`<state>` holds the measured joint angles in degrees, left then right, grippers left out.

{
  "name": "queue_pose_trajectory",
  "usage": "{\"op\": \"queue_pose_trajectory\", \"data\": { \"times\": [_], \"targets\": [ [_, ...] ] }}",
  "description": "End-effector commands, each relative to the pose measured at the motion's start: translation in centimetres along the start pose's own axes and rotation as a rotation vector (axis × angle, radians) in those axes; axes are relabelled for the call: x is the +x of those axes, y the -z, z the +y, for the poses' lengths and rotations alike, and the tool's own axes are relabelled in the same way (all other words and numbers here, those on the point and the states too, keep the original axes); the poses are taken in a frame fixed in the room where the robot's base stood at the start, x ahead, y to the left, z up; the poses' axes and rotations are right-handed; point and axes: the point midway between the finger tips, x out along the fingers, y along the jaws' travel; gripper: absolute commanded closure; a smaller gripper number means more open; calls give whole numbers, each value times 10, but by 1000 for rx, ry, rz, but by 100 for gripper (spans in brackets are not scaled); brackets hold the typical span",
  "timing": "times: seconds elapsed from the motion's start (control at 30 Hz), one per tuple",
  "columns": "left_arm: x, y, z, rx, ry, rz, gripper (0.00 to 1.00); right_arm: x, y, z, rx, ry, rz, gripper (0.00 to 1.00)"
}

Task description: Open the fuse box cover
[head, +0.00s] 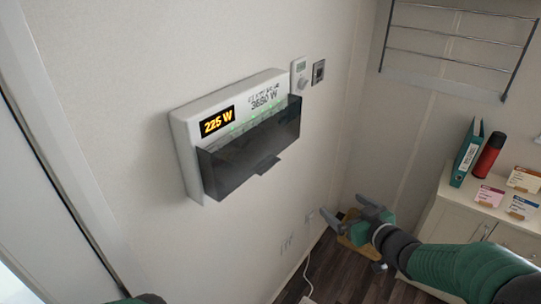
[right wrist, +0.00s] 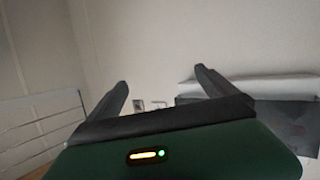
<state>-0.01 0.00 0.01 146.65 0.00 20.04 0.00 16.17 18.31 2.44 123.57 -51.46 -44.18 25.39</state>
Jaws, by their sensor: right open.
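The white fuse box (head: 182,130) is fixed to the wall, with a lit "225 W" display and a row of small green lights. Its dark see-through cover (head: 245,160) lies over the lower front and has a small tab (head: 268,165) at its lower edge. My right gripper (head: 351,207) is open and empty, below and to the right of the cover, clear of it. In the right wrist view its fingers (right wrist: 160,80) are spread, with the fuse box (right wrist: 250,86) and dark cover (right wrist: 290,115) to the right. My left gripper is out of view.
A thermostat (head: 299,78) and a switch (head: 319,72) are on the wall right of the box. A wire rack (head: 455,38) hangs at upper right. A cabinet (head: 455,218) holds a binder, a red cylinder and small cards.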

Motion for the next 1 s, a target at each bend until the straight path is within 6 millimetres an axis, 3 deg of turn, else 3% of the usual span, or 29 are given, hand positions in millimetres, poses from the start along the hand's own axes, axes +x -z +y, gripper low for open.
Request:
{"op": "queue_pose_trajectory", "data": {
  "times": [0.03,0.1,0.23,0.37,1.0],
  "targets": [
    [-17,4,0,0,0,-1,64,-2,34,-4,-14,111,99,0],
    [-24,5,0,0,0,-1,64,-10,60,-21,-22,283,207,0],
    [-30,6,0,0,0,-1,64,-31,76,-42,-14,501,292,0],
    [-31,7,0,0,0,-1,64,-30,79,-52,-9,564,307,0],
    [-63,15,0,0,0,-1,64,87,122,-130,-10,561,307,0]
  ]
}}
